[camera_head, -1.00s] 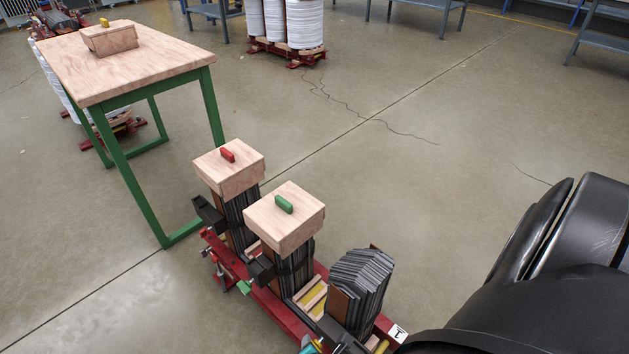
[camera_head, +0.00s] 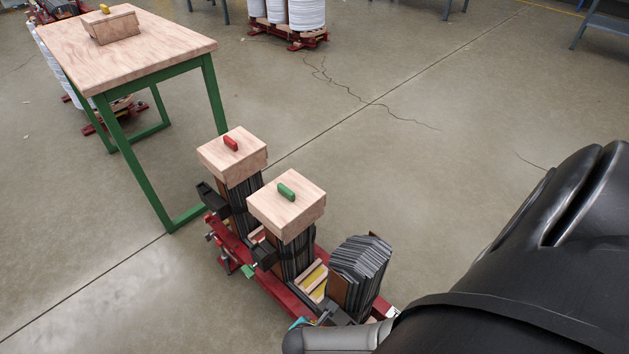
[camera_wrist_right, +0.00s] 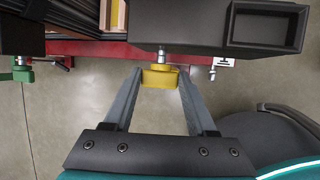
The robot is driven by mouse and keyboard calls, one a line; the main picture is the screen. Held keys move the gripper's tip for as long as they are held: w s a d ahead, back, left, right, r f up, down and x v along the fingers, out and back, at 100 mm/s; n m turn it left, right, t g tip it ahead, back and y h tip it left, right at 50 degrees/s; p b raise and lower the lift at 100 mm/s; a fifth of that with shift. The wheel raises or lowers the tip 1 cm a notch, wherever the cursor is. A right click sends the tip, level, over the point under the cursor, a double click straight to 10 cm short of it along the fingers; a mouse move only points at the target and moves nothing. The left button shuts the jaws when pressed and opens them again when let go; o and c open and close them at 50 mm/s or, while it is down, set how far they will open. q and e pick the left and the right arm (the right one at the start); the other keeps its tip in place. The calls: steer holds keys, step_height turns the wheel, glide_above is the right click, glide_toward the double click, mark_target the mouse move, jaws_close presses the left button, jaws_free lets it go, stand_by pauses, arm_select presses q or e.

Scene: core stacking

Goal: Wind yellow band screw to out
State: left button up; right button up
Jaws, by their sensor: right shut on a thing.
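The yellow band screw (camera_wrist_right: 160,77) shows in the right wrist view as a yellow knob on a short metal shaft below a black clamp block (camera_wrist_right: 205,32). My right gripper (camera_wrist_right: 159,84) has its two grey fingertips on either side of the knob and is shut on it. In the head view my right arm covers the gripper and the screw. The dark sheet stack without a lid (camera_head: 362,266) stands at the near end of the red base (camera_head: 285,294). My left gripper is in neither view.
Two neighbouring stacks carry wooden lids, one with a red handle (camera_head: 231,143) and one with a green handle (camera_head: 286,191). A green screw (camera_head: 249,271) sits left on the base. A green-legged table (camera_head: 155,55) holds a lid with a yellow handle (camera_head: 104,9). Floor on the right is clear.

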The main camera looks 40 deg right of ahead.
steer(key=shift+w+g+p, duration=0.1)
steer(key=shift+g+p, duration=0.2)
steer(key=shift+g, duration=0.3)
steer(key=shift+w+g, duration=0.1)
steer(key=shift+g, duration=0.3)
steer(key=shift+w+n+g, duration=0.1)
steer(key=shift+n+g, duration=0.2)
steer(key=shift+g, duration=0.4)
arm_select(q)
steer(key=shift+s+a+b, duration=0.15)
steer(key=shift+b, duration=0.25)
arm_select(e)
steer(key=shift+g, duration=0.5)
steer(key=o, duration=1.4)
